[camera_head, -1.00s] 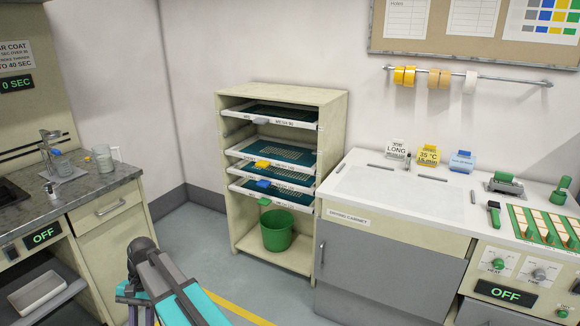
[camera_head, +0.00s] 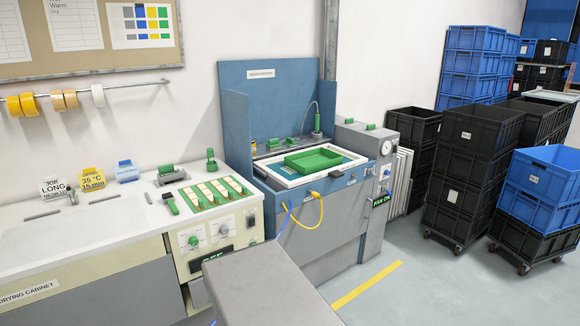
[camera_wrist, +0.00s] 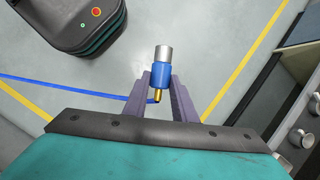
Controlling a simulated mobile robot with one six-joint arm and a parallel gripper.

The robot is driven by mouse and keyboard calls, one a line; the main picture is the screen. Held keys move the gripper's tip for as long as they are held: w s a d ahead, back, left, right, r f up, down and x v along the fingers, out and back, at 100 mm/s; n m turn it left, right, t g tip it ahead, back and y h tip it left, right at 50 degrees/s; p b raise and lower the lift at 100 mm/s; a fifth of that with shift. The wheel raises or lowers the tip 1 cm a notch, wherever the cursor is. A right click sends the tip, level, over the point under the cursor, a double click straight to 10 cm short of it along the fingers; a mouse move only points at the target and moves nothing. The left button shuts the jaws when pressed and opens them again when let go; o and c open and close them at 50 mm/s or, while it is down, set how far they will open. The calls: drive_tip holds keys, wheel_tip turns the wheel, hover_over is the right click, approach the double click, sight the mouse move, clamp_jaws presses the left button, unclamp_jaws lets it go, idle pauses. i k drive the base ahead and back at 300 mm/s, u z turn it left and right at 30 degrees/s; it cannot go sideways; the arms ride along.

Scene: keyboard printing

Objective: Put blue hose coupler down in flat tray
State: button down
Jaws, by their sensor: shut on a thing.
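The blue hose coupler (camera_wrist: 161,74) is in the wrist view, with a grey metal end and a brass tip. My gripper (camera_wrist: 162,80) is shut on it, one purple-grey finger on each side. A blue hose (camera_wrist: 70,88) runs from near the brass tip to the left edge. A shallow green tray (camera_head: 312,160) lies on a white-framed screen on the blue booth unit in the head view; it looks empty. I cannot tell for sure that it is the flat tray. My gripper does not show in the head view.
A yellow hose (camera_head: 322,215) loops at the booth's front. The drying cabinet counter (camera_head: 90,222) is at left, with a green-slotted panel (camera_head: 213,189). Stacked black crates (camera_head: 470,165) stand at right. A dark rounded base (camera_wrist: 80,25) sits on the floor in the wrist view.

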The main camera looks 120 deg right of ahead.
sight(314, 160)
drive_tip(key=u, duration=0.05)
drive_tip(key=k, duration=2.9)
drive_tip(key=z, duration=1.5)
